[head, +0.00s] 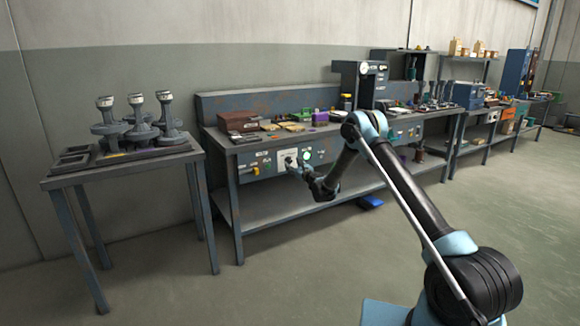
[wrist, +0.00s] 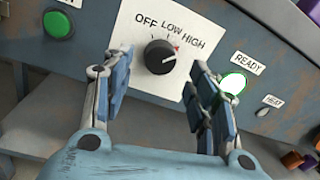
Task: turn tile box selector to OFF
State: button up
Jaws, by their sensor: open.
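In the wrist view, the selector knob (wrist: 160,57) is a round black dial on a white plate (wrist: 190,18) marked OFF, LOW and HIGH. Its pale pointer line aims to the right, toward the HIGH side, and a small red mark shows by its rim. My gripper (wrist: 158,75) is open, with one finger on the left and one on the right of the knob. I see a gap on both sides and cannot tell any contact. In the head view, my gripper (head: 296,168) is at the bench's front panel, by the selector plate (head: 287,158), partly hiding it.
A green button (wrist: 57,23) is left of the plate. A lit round READY lamp (wrist: 233,83) and a HEAT switch (wrist: 271,101) are to the right, the lamp close by my right finger. The workbench (head: 265,137) holds several boxes and tools. A side table (head: 120,168) stands left.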

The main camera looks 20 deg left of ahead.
aim_at(290, 162)
jog(key=shift+x, duration=1.65)
